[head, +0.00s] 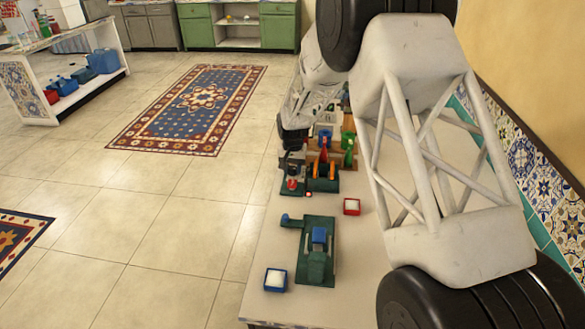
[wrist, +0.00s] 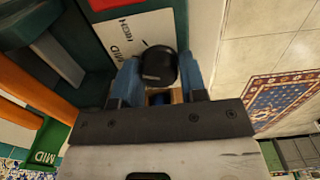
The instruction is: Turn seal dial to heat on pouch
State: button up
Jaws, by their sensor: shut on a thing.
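In the wrist view my gripper (wrist: 159,72) has its two blue fingers closed on a black round dial knob (wrist: 158,62). The knob stands on a pale panel marked HIGH and MID (wrist: 122,42), with a red area (wrist: 103,5) beside it. A short dark line on the panel lies near the knob's edge. The knob's own pointer is not clear to me. In the head view my arm covers the place where my gripper works, so the dial is hidden there. I cannot make out a pouch for certain in either view.
Dark green stations with orange and red parts (head: 322,170) stand on the counter (head: 265,250) in the head view. Nearer are a green fixture with a blue block (head: 318,238), a red tray (head: 352,207) and a blue tray (head: 276,280). A tiled wall (head: 535,175) bounds the right.

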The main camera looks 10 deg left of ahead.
aim_at(293, 168)
jog(key=o, duration=0.9)
jog(key=shift+r, duration=3.95)
